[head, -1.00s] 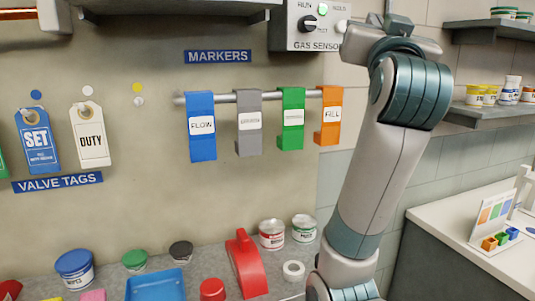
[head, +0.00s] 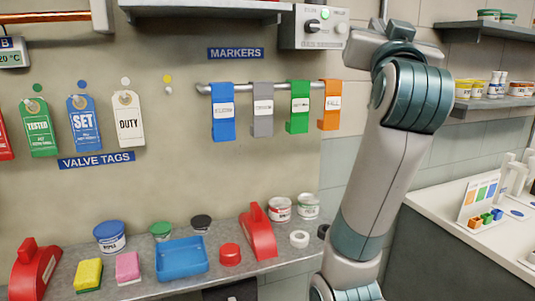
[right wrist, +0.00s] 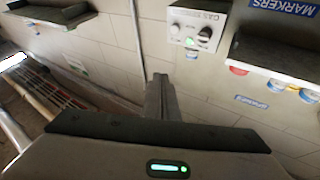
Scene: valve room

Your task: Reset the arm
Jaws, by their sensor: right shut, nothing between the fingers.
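My right arm rises through the right half of the head view, bent at a teal joint. My right gripper (head: 400,29) is at its top, in front of the wall near the gas sensor box (head: 322,27). In the right wrist view the fingers of the right gripper (right wrist: 160,95) are together and empty, pointing toward the tiled wall. They appear clear of everything around them. My left gripper is not in view.
Several coloured markers hang from a rail (head: 205,89), left of my arm. Valve tags (head: 84,125) hang further left. The shelf (head: 150,285) below holds tubs, sponges and a blue tray (head: 181,259). A white counter (head: 440,203) and wall shelves (head: 490,103) stand right.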

